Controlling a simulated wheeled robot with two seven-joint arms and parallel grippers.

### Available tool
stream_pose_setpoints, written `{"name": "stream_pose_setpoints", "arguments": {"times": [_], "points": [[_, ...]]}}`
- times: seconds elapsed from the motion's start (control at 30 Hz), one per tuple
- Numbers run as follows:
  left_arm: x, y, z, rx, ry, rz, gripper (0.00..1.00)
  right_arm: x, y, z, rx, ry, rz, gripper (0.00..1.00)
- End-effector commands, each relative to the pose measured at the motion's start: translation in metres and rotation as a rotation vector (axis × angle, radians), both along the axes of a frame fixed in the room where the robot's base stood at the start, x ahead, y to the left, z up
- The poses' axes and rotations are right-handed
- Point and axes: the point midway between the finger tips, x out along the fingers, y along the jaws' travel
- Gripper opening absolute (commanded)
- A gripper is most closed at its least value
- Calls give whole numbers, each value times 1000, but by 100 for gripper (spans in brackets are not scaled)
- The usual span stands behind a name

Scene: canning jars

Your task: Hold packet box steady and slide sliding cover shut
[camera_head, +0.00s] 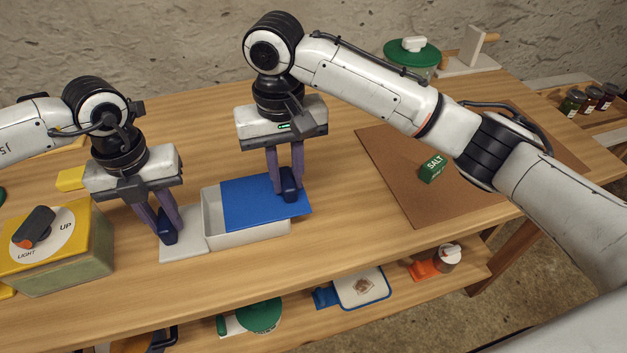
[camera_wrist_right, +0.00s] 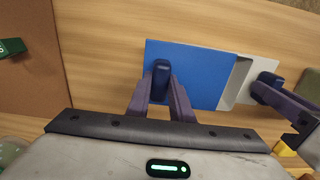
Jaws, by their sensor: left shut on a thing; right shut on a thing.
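The packet box (camera_head: 255,236) is a low white open box on the table, with a flat white plate (camera_head: 183,249) at its left end. The blue sliding cover (camera_head: 245,200) lies over most of its top. The cover juts past the box's right end and leaves a gap open at the left. My left gripper (camera_head: 168,232) is shut at the plate, on the packet box's end. My right gripper (camera_head: 289,188) is shut on the cover near its right end; the right wrist view shows the cover (camera_wrist_right: 205,62) under its fingers. Dark blue blocks at both fingertips hide the exact contacts.
A yellow-topped green box (camera_head: 65,255) with a dial stands left of my left gripper. A brown mat (camera_head: 400,185) with a green salt box (camera_head: 433,167) lies to the right. A lower shelf (camera_head: 395,300) holds several items. Bare table lies in front of the packet box.

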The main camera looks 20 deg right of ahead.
Motion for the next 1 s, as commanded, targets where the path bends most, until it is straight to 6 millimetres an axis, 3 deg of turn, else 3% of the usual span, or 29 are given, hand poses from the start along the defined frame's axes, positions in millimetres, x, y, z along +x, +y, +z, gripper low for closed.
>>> {"name": "stream_pose_setpoints", "arguments": {"times": [0.5,1.0], "points": [[0,-1,0,-2,0,-2,0,0,8,1,3,-1,1,0],[0,-1,0,-2,0,-1,0,1,37,1,4,-1,2,0]]}}
